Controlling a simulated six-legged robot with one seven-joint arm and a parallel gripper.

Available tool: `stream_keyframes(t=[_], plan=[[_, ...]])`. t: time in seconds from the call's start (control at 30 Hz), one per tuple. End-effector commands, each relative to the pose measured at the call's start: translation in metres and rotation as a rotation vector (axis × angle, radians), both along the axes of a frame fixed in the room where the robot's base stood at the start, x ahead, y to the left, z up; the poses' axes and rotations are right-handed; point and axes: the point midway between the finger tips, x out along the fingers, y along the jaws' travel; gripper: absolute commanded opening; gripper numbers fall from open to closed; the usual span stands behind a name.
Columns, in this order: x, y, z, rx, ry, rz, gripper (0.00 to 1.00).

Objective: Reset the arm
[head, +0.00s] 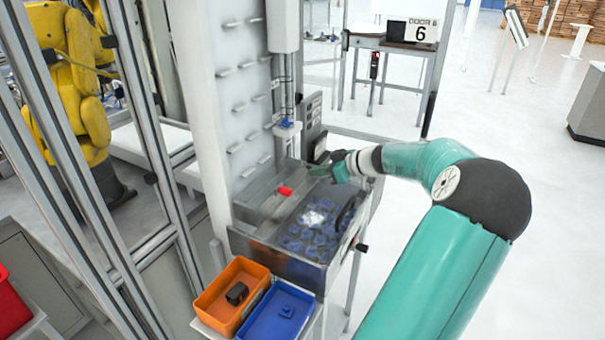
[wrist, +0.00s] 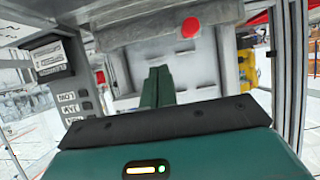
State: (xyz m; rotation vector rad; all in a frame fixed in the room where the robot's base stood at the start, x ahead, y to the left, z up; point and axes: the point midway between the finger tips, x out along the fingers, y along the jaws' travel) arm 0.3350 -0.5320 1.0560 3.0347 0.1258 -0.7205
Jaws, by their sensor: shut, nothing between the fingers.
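My gripper (head: 322,170) is at the end of my teal arm, above the right back part of the metal workstation in the head view. In the wrist view, its green fingers (wrist: 157,88) stand together with nothing between them. A red knob (head: 285,190) sits on the workstation to the left of my gripper. The red knob also shows at the top of the wrist view (wrist: 190,27), apart from the fingers.
An orange bin (head: 212,300) holding a dark block and a blue bin (head: 262,325) stand at the workstation's front. A white panel column (head: 200,100) rises at its left. A yellow robot arm (head: 75,60) is behind the metal frame at left. The floor at right is open.

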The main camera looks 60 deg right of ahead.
Motion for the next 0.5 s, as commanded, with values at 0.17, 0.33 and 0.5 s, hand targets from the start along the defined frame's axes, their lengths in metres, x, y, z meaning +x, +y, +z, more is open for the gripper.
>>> stream_keyframes(t=[0.17, 0.33, 0.5], plan=[[-0.024, -0.002, 0.014, -0.003, -0.001, -0.001, 0.0], [-0.031, -0.002, 0.018, -0.002, -0.003, 0.002, 0.0], [-0.031, -0.002, 0.019, -0.002, -0.003, 0.002, 0.0]])
